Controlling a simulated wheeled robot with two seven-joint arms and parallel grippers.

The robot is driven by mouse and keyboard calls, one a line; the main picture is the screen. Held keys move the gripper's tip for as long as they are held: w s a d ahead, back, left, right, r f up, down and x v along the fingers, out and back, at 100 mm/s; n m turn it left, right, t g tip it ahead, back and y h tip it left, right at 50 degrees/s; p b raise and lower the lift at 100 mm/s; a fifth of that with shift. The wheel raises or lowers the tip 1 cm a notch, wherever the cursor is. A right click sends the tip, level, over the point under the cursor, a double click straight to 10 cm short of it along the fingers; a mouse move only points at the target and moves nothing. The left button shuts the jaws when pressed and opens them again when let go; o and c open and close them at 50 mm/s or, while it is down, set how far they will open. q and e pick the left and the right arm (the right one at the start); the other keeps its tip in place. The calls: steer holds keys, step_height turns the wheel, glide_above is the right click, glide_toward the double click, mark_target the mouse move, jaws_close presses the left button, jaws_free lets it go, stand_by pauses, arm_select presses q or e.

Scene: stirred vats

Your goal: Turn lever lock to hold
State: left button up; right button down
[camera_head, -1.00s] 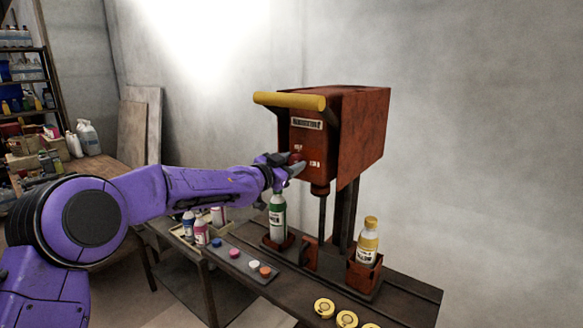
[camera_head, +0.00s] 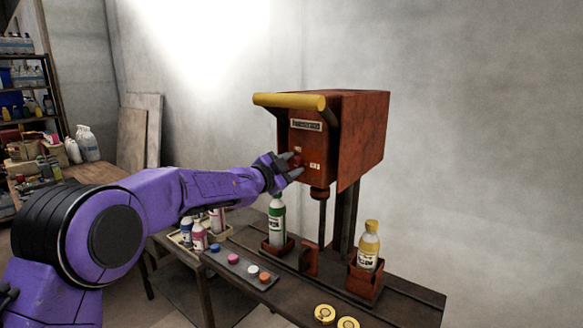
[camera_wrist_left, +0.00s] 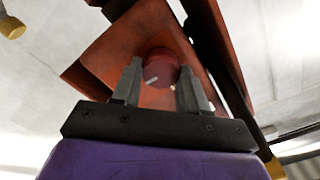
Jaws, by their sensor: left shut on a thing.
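The orange-red machine box (camera_head: 352,125) stands on a bench, with a yellow lever bar (camera_head: 290,101) across its top front. A round dark red knob (camera_head: 296,160) is on its front face, partly hidden by my gripper. In the left wrist view the knob (camera_wrist_left: 161,66) sits between the fingertips, and its white pointer line slants to the lower left. My left gripper (camera_head: 290,167) is shut on the knob; its fingers show on either side of it in the wrist view (camera_wrist_left: 158,85). Small white labels (camera_head: 315,166) beside the knob are too small to read. My right gripper is not in view.
A green bottle (camera_head: 277,218) and a yellow-capped bottle (camera_head: 368,245) stand in holders below the box. A strip of coloured caps (camera_head: 240,265) and yellow discs (camera_head: 325,313) lie on the bench (camera_head: 400,300). A shelf (camera_head: 30,85) stands far left.

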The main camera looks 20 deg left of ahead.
arm_select(q)
steer(key=o, duration=1.1)
steer(key=shift+c, duration=0.2)
steer(key=shift+s, duration=0.1)
steer(key=b+v, duration=0.4)
steer(key=v, duration=0.6)
steer(key=shift+s, duration=0.15)
